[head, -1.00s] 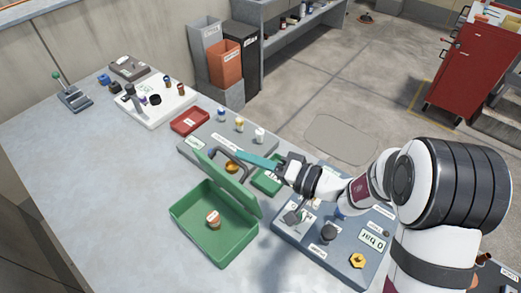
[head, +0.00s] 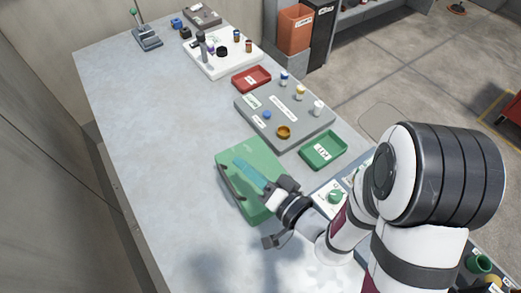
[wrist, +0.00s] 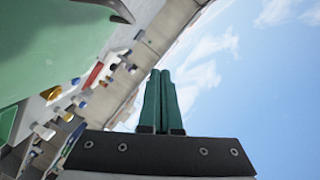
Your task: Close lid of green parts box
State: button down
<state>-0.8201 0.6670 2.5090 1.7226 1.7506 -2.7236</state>
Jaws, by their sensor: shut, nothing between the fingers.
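The green parts box (head: 252,212) sits on the grey bench in the head view. Its green lid (head: 268,156) lies over the top, down flat or nearly so; I cannot tell whether it is fully seated. A dark curved handle (head: 229,184) runs along the lid's left side. The inside of the box is hidden. My gripper (head: 240,165) has its teal fingers shut together and empty, over the lid; contact is unclear. In the wrist view the shut fingers (wrist: 160,76) point upward, and a green surface (wrist: 55,40), apparently the lid, fills the upper left.
A small green tray (head: 323,151) and a grey board (head: 300,121) with small parts lie beyond the box. A red tray (head: 251,79) and a white board (head: 222,58) stand farther back. The bench left of the box is clear.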

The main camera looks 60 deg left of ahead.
jog(key=shift+s+a+f, duration=0.1)
jog(key=shift+s+f, duration=0.7)
jog(key=shift+f, duration=0.2)
jog(key=shift+s+f, duration=0.8)
jog(key=shift+f, duration=0.2)
